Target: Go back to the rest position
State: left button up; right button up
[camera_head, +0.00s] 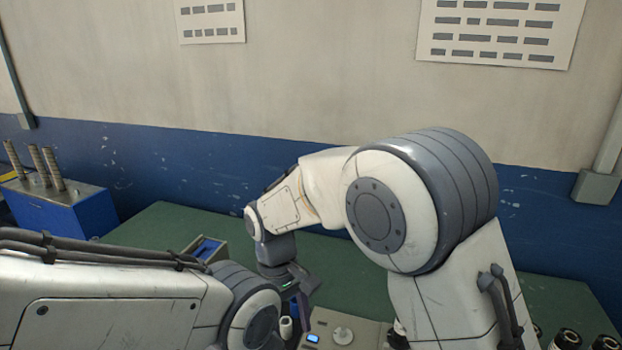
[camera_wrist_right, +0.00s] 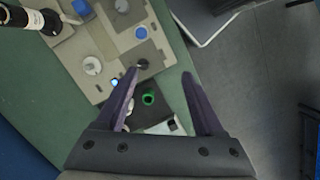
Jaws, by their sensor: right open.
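My right gripper (camera_wrist_right: 160,73) is open in the right wrist view, with its two dark purple fingers apart and nothing held between them. Beneath it, at the edge of the green table, is a dark panel with a green-ringed button (camera_wrist_right: 149,98). The beige machine (camera_wrist_right: 72,58) with round knobs lies beyond the fingertips. In the head view my right arm arches in from the right and its wrist hangs down over the table beside the machine (camera_head: 372,333). My left arm crosses the lower left; its gripper is out of view.
The green table (camera_head: 160,222) runs along the wall. A blue box (camera_head: 62,208) with upright posts stands at the far left, and a small tray (camera_head: 205,249) lies behind my left arm. Black rolls (camera_head: 566,339) stand at the lower right. Grey floor (camera_wrist_right: 255,75) shows beyond the table edge.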

jog(key=s+d+r+t+y, duration=0.1)
jog(key=s+d, duration=0.3)
jog(key=s, duration=0.4)
jog(key=s+d+r+t+y, duration=0.1)
jog(key=s+d+r, duration=0.2)
jog(key=s, duration=0.6)
jog(key=shift+s+d+r+m+y, duration=0.15)
jog(key=shift+d+r+m+y, duration=0.2)
jog(key=shift+d, duration=0.45)
